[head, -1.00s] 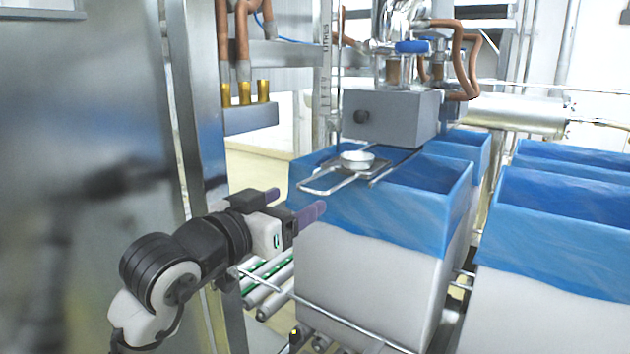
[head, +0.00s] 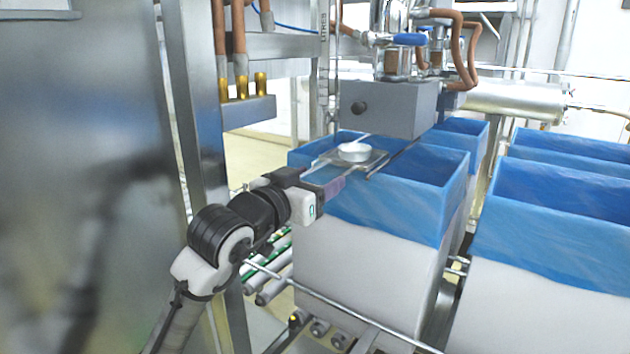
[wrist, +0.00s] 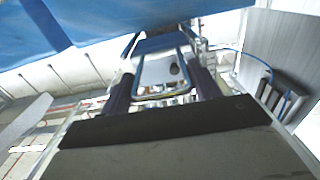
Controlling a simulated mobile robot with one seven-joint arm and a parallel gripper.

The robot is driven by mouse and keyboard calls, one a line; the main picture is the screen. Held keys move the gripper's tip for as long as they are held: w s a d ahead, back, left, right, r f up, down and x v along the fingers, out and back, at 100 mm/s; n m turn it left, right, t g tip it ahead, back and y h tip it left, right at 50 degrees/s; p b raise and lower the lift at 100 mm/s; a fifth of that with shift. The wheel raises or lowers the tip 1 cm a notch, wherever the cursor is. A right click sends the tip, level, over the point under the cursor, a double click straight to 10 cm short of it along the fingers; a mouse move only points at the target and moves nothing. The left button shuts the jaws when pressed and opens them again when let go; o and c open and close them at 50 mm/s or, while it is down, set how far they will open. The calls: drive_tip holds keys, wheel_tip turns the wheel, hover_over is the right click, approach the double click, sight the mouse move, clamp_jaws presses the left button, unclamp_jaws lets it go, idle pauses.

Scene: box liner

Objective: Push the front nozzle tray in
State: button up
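The front nozzle tray (head: 374,163) is a thin metal tray with a wire handle and a round white dish (head: 354,151). It sticks out over the near rim of the front blue-lined box, below the grey nozzle block (head: 395,108). My gripper (head: 328,183) is at the tray's handle end, its fingers partly hiding the handle. In the wrist view the wire handle (wrist: 163,68) lies between my gripper's (wrist: 163,88) two spread purple fingers. The gripper is open; whether a finger touches the wire cannot be told.
The front box with its blue liner (head: 415,205) stands just below and right of my gripper. More lined boxes (head: 550,210) stand to the right. A steel post (head: 195,120) and panel are close on the left. Rollers (head: 272,285) lie below.

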sight(352, 158)
drive_tip(key=shift+d, duration=0.1)
drive_tip(key=c, duration=0.6)
drive_tip(key=p+x, duration=0.1)
drive_tip(key=x, duration=1.2)
drive_tip(key=shift+d, duration=0.1)
drive_tip(key=o, duration=1.1)
drive_tip(key=shift+s, duration=0.1)
